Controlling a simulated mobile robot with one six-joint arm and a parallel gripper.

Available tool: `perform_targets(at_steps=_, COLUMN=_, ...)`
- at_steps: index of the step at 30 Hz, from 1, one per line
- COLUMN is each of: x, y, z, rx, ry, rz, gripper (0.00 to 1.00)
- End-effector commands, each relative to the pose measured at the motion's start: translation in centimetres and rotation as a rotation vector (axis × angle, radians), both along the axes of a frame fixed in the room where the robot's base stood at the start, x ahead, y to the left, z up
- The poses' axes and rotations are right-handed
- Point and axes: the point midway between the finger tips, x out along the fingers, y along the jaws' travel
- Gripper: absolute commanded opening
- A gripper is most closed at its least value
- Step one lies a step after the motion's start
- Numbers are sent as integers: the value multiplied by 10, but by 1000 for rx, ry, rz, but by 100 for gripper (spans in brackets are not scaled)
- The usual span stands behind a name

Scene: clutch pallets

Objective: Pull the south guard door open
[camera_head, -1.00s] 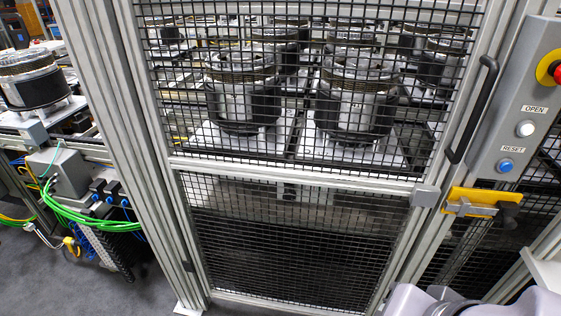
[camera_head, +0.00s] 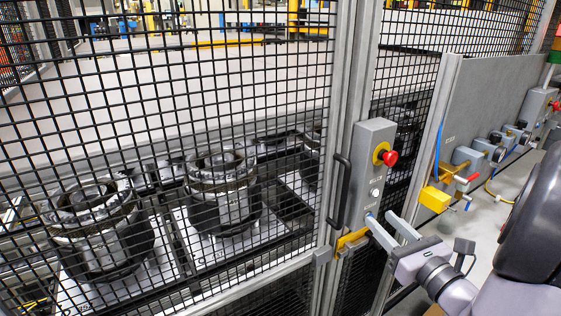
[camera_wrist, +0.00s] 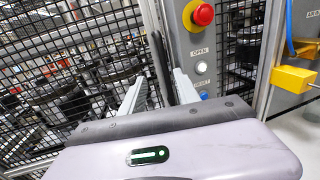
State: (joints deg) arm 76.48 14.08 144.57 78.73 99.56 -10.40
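The guard door (camera_head: 328,120) is a black mesh panel in an aluminium frame, and it looks shut. Its black bar handle (camera_head: 340,190) stands upright near the door's right edge. A yellow latch piece (camera_head: 352,240) sits below the handle. My gripper (camera_head: 381,216) is open and empty, with its two pale fingers to the right of the handle in the head view. In the wrist view, the handle (camera_wrist: 157,55) shows between the two spread fingers of my gripper (camera_wrist: 160,77), beyond or between the tips. I cannot tell the depth gap.
A grey control box (camera_head: 366,150) with a red emergency button (camera_head: 390,158) stands right of the handle, close to my fingers. A yellow block (camera_head: 434,199) and several valves line the grey panel further right. Clutch units (camera_head: 222,190) stand behind the mesh.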

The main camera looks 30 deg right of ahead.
Motion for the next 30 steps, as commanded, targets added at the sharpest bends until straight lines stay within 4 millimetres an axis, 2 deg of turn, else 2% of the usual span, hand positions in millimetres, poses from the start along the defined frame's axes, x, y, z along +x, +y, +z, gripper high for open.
perform_targets(at_steps=5, x=39, y=-3, z=-3, rx=-1, ry=0, rz=7, gripper=38)
perform_targets(at_steps=12, x=111, y=-10, z=-3, rx=-3, ry=2, rz=9, gripper=38)
perform_targets(at_steps=18, x=152, y=-16, z=-3, rx=-3, ry=3, rz=7, gripper=38)
perform_targets(at_steps=24, x=169, y=-18, z=-3, rx=-3, ry=3, rz=5, gripper=38)
perform_targets(at_steps=30, x=171, y=-19, z=-3, rx=-3, ry=3, rz=5, gripper=38)
